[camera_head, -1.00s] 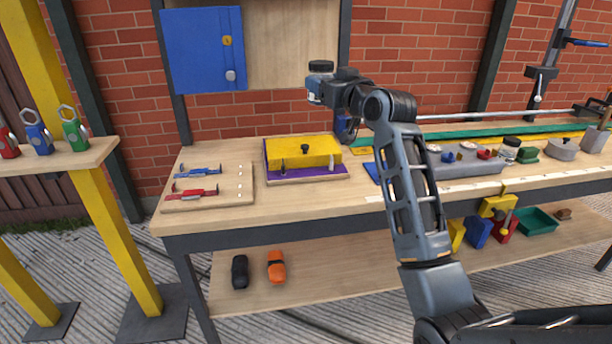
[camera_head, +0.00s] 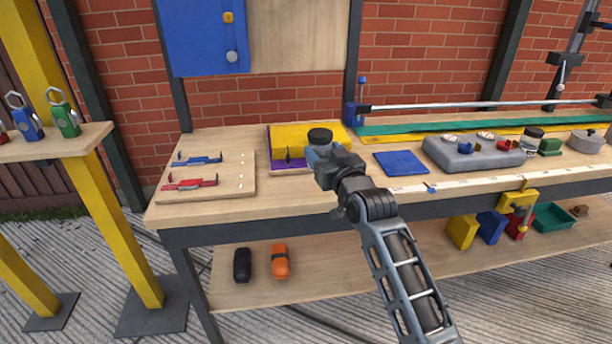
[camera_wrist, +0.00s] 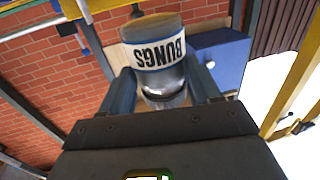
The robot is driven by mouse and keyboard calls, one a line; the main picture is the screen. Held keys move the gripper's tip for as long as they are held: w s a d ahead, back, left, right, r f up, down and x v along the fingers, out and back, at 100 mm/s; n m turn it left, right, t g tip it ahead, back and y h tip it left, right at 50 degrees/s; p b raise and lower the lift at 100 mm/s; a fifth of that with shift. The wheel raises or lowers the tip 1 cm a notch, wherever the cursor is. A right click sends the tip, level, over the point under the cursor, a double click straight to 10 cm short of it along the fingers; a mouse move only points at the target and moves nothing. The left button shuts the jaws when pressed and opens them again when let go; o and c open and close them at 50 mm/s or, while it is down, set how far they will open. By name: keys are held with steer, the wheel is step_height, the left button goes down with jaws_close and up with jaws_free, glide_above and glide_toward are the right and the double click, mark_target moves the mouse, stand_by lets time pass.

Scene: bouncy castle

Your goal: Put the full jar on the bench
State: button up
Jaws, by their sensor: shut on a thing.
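A glass jar labelled BUNGS (camera_wrist: 155,55) sits between the two fingers of my gripper (camera_wrist: 165,90) in the wrist view. Its label appears upside down there, and brownish matter shows at one end. In the head view the jar's black lid (camera_head: 320,135) is uppermost, and my gripper (camera_head: 318,157) hides most of its body. My gripper is shut on the jar. I cannot tell how high the jar is above the top.
A tool board (camera_head: 215,185) lies left and a yellow block (camera_head: 292,134) on a purple base stands behind. A blue mat (camera_head: 401,162), grey tray (camera_head: 468,155) and another dark-lidded jar (camera_head: 532,139) are to the right. Bare wood shows along the front edge.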

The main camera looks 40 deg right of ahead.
steer(key=w+a+f, duration=0.2)
steer(key=w+a, duration=0.1)
steer(key=shift+w+f+b, duration=0.25)
steer(key=shift+f+b, duration=0.05)
steer(key=shift+f, duration=2)
steer(key=shift+f+b, duration=0.15)
steer(key=shift+b, duration=0.2)
steer(key=o, duration=1.2)
steer(key=shift+s, duration=0.1)
steer(key=v, duration=1.1)
steer(key=shift+s+a, duration=0.1)
steer(key=shift+s, duration=0.3)
